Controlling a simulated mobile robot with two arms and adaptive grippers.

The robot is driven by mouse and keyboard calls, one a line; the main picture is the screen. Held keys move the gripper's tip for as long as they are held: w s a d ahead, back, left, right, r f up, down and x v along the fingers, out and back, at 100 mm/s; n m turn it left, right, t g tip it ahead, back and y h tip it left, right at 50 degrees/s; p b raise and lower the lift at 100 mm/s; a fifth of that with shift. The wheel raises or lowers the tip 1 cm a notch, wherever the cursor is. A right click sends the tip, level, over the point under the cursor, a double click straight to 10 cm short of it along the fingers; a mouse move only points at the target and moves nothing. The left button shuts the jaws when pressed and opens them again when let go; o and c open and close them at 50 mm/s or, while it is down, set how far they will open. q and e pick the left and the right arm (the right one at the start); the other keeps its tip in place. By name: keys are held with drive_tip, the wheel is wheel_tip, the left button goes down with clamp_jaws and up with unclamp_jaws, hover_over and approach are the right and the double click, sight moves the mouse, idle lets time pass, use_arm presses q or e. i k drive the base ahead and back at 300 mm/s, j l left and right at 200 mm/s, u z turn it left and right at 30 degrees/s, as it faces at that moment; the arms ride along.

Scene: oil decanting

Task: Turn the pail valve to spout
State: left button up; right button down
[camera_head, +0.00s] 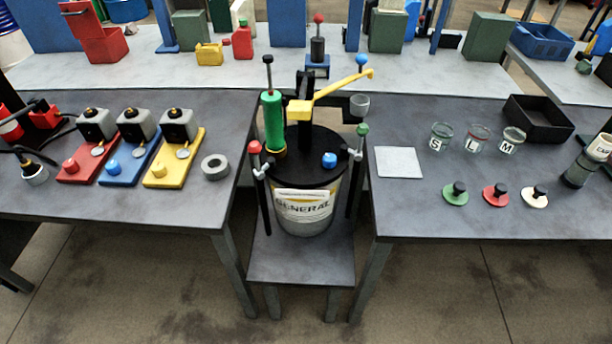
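The pail (303,212), labelled GENERAL, stands upright on a small low stand between two tables. Red-topped and green-topped clamps flank the pail. I cannot tell which part is the valve or how it is set. Neither gripper shows.
The left table holds red, blue and yellow bases (176,172) with grey units and a grey ring (215,167). The right table holds a pale plate (398,162), jars marked S, L and M, several lids or knobs (495,194), and a black tray (538,119).

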sight(329, 159)
drive_tip(key=i+l, duration=0.15)
drive_tip(key=l, duration=0.2)
drive_tip(key=i+l, duration=0.1)
drive_tip(key=l, duration=0.25)
drive_tip(key=i+l, duration=0.15)
drive_tip(key=l, duration=0.15)
drive_tip(key=i+l, duration=0.1)
drive_tip(key=l, duration=0.25)
